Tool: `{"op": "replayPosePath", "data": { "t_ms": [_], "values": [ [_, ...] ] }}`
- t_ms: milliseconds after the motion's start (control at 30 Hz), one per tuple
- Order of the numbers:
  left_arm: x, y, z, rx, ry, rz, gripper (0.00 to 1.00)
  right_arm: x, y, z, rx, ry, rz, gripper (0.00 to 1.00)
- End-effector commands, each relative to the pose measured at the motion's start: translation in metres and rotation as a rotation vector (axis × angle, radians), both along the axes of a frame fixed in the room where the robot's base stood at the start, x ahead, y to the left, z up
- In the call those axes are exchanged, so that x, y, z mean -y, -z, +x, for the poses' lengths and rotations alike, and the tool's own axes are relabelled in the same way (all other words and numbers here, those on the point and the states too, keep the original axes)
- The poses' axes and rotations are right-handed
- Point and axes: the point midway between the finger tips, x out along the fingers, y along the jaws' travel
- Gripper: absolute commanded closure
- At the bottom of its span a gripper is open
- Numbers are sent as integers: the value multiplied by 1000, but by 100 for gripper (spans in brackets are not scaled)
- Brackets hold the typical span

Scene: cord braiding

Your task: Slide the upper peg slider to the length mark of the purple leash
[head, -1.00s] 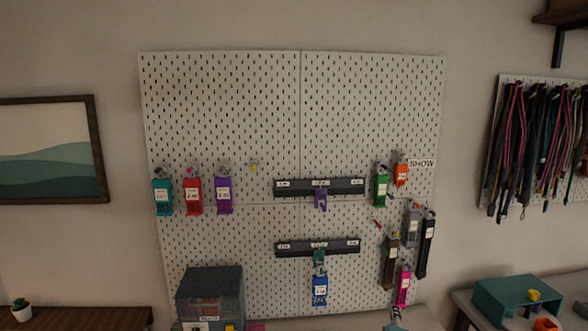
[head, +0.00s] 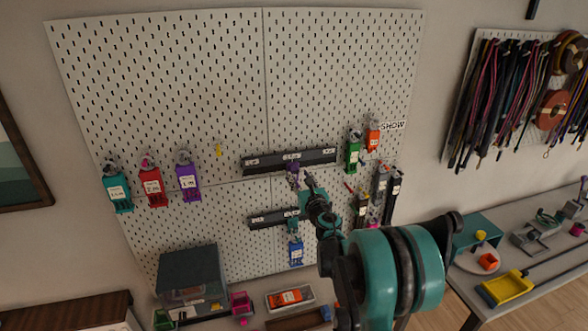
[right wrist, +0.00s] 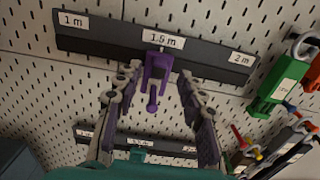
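The upper rail (head: 262,163) is dark, with white labels reading 1 m, 1.5 m and 2 m in the right wrist view. The purple peg slider (right wrist: 157,72) sits on it at the middle 1.5 m label; it also shows in the head view (head: 292,165). The purple leash card (head: 189,180) hangs on the left of the pegboard; its small label seems to read 1 m. My right gripper (right wrist: 160,75) is open, its fingers on either side of the purple slider, with gaps visible. In the head view the right gripper (head: 302,180) partly covers the slider. My left gripper is not in view.
Teal (head: 117,190) and red (head: 151,187) cards hang left of the purple one. A green card (head: 353,152) hangs close right of the upper rail.

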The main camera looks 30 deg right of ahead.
Motion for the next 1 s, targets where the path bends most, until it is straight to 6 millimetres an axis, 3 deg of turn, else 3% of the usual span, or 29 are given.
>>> {"op": "replayPosePath", "data": {
  "t_ms": [233,567,700,900,1000],
  "values": [
    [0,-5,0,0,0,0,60,7,-1,31,0,0,2,60],
    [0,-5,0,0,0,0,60,8,-1,34,1,0,3,60],
    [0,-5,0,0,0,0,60,8,-1,34,1,0,4,97],
    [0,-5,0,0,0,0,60,7,-1,34,1,0,4,100],
    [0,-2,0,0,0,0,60,-3,0,37,1,-2,4,100]
  ]
}}
